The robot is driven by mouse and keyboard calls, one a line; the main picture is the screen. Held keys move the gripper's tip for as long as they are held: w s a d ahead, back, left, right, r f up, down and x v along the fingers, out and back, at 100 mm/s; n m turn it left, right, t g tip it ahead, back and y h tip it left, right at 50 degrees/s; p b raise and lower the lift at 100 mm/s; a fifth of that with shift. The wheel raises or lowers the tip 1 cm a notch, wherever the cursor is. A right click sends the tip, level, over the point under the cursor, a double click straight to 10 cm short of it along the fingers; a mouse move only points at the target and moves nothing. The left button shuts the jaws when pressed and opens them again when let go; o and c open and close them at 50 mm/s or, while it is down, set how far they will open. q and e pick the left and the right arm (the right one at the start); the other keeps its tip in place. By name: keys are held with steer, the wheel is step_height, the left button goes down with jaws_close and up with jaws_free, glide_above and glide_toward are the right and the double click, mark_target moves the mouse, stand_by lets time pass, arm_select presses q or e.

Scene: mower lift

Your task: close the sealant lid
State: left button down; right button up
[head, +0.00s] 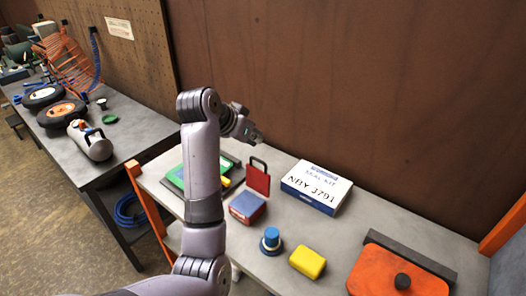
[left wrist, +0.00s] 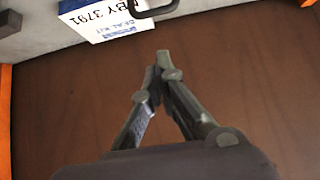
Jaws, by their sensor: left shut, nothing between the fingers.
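No label reading sealant shows, so I cannot tell which thing carries the sealant lid. A red panel with a dark loop handle (head: 258,178) stands upright on the bench in the head view. A red and blue box (head: 247,207) lies in front of it. A blue-capped round piece (head: 271,240) stands to the right. My left gripper (head: 257,137) is raised above and behind the red panel, near the brown wall. It is shut and empty, with its fingertips (left wrist: 158,78) together in the left wrist view. My right gripper is not in view.
A white seal kit box (head: 316,188) lies right of the panel; it also shows in the left wrist view (left wrist: 105,17). A yellow block (head: 307,262) and an orange piece with a black knob (head: 385,275) are nearer. A green item (head: 174,176) is partly behind my arm.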

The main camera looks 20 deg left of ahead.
arm_select(q)
steer(key=p, duration=0.6)
glide_above(258, 175)
steer(key=w, duration=0.2)
steer(key=shift+f, duration=3.25)
steer(key=shift+s+d, duration=0.2)
steer(key=shift+d, duration=0.2)
steer(key=shift+w+f, duration=0.1)
